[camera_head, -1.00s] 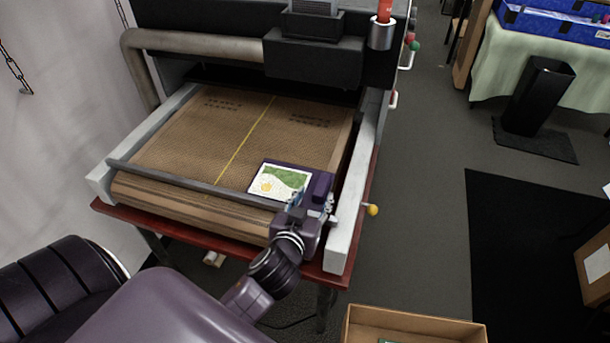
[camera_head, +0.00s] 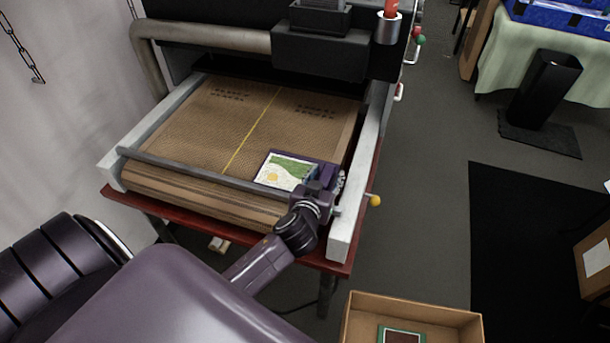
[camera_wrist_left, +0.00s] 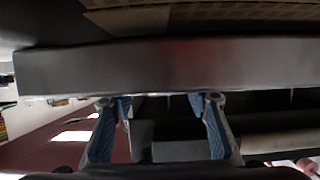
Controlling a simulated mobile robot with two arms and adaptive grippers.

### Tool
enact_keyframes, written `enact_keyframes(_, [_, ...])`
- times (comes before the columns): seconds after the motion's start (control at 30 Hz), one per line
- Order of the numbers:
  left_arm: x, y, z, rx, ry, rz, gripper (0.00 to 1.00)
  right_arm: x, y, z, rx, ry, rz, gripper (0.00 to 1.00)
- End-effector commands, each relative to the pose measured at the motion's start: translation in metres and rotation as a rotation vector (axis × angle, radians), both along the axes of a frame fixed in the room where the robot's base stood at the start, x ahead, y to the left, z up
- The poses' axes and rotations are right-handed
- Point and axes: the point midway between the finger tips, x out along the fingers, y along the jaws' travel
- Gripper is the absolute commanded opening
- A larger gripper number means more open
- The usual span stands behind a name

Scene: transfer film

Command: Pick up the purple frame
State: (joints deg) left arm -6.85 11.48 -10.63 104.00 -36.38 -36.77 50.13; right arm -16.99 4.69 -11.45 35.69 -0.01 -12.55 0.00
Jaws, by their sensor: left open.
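The purple frame (camera_head: 322,172) lies on the brown conveyor belt near its front right corner. It holds a picture (camera_head: 285,171) of a green and white scene with a yellow disc. My left gripper (camera_head: 326,183) is at the frame's right front side and covers part of it. In the left wrist view my left gripper (camera_wrist_left: 160,100) is open, its two blue-padded fingers apart with nothing held between them. A grey bar (camera_wrist_left: 160,66) crosses just beyond the fingertips there; I cannot tell what it belongs to. Contact with the frame cannot be made out. My right gripper is not in view.
The belt (camera_head: 205,135) runs between pale side rails (camera_head: 357,190), with a grey bar (camera_head: 200,168) across its front. A yellow knob (camera_head: 376,200) sticks out at right. An open cardboard box (camera_head: 455,327) holds a green-edged frame (camera_head: 400,335). The rest of the belt is clear.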

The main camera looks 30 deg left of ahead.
Motion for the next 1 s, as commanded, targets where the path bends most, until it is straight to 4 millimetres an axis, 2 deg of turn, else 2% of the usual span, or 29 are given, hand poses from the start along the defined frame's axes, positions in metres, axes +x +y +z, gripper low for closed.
enact_keyframes(0.1, [0.000,0.000,0.000,0.000,0.000,0.000,0.43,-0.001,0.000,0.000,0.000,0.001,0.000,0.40])
enact_keyframes(0.5, [-0.001,0.000,0.000,0.000,0.001,0.000,0.00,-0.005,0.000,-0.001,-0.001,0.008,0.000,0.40])
enact_keyframes(0.83, [0.000,0.000,0.003,0.000,-0.001,0.000,0.00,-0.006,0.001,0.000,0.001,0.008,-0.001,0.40])
enact_keyframes(1.0, [0.000,0.000,0.016,0.000,-0.004,0.001,0.00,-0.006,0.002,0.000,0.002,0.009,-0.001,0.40])
